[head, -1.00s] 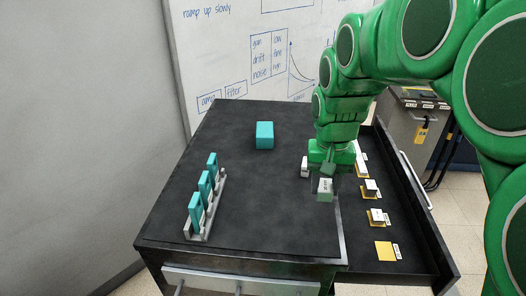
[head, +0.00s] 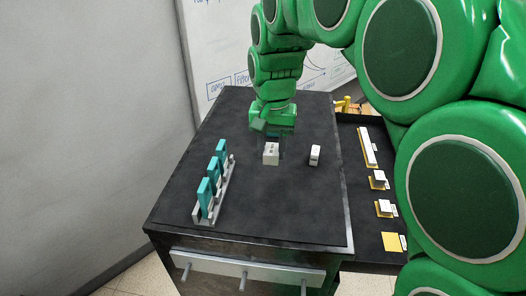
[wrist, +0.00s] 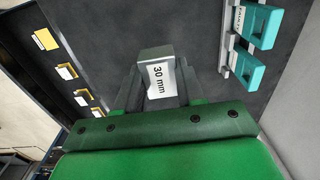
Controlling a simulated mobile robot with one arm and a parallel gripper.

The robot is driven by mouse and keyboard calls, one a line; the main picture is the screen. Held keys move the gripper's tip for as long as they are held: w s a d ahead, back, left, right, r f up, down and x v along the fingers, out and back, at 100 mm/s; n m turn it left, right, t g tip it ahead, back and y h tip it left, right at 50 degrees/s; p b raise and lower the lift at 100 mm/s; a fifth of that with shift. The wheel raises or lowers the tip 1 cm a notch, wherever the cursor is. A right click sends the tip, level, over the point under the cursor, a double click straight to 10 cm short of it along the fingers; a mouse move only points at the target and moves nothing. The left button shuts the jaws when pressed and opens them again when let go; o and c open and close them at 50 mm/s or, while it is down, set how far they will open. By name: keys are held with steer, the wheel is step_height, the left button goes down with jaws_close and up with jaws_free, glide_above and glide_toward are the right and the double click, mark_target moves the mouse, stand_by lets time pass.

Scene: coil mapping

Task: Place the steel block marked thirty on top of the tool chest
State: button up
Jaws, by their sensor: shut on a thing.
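The steel block marked 30 mm (wrist: 162,80) is between the two fingers of my gripper (wrist: 158,92) in the wrist view, its label facing the camera. In the head view the pale block (head: 271,154) shows just below my gripper (head: 272,136), over the middle of the dark top of the tool chest (head: 270,215). My gripper is shut on it. I cannot tell whether the block's underside touches the top.
A small white block (head: 315,155) stands to the right on the chest top. A grey rack with teal pieces (head: 212,185) is at the left. A side drawer or tray (head: 365,230) holds several yellow pads. The front of the top is clear.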

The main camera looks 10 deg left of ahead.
steer(key=w+a+f, duration=0.3)
steer(key=w, duration=0.4)
glide_above(260, 165)
step_height(260, 165, down, 6)
steer(key=shift+f, duration=0.1)
steer(key=shift+w+f, duration=0.1)
steer(key=shift+f, duration=1.25)
steer(key=shift+f, duration=0.1)
steer(key=o, duration=1.1)
step_height(260, 165, up, 12)
steer(key=shift+d+r, duration=0.1)
